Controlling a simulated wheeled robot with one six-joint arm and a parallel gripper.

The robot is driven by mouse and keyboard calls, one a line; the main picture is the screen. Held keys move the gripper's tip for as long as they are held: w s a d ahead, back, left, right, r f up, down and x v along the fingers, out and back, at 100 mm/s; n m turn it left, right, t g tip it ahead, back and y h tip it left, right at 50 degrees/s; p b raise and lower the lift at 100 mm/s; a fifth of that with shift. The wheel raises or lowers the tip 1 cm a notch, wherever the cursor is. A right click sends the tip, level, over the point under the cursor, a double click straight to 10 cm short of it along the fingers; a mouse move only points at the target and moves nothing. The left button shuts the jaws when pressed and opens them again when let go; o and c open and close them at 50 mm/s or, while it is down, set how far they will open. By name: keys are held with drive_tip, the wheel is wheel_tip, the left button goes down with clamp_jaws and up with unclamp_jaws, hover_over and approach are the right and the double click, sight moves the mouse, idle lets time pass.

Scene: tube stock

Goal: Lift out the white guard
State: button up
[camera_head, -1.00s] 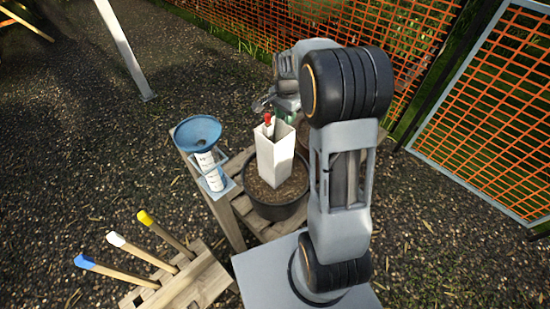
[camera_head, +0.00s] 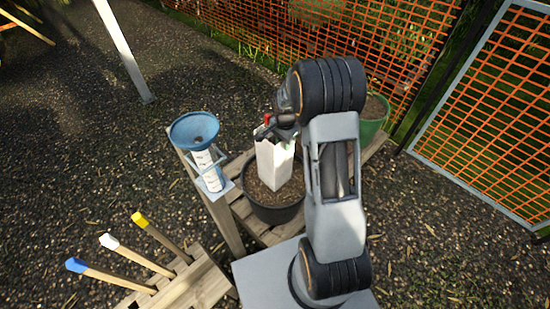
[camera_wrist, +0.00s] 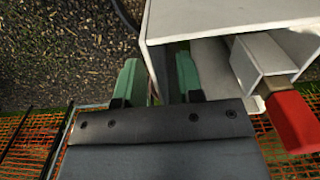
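The white guard (camera_head: 274,165) is a square, open-topped tube standing upright in a dark pot of soil (camera_head: 277,205). A red-tipped stake (camera_head: 266,119) rises inside it; its red end (camera_wrist: 294,121) shows at the right of the wrist view. My gripper (camera_wrist: 157,72) is at the guard's top rim, with its two green fingers apart. One white wall of the guard (camera_wrist: 152,50) shows between the fingers, one finger outside and one inside. A gap shows between the left finger and the wall. In the head view my wrist partly hides the rim and fingers.
A blue funnel (camera_head: 194,130) on a post-mounted gauge stands just left of the pot. Stakes with blue, white and yellow (camera_head: 140,220) tips stand in a wooden rack (camera_head: 195,283). A green pot (camera_head: 372,118) stands behind my arm, near the orange mesh fence (camera_head: 500,110).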

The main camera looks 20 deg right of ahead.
drive_tip(key=shift+f, duration=0.55)
drive_tip(key=shift+c, duration=0.3)
clamp_jaws()
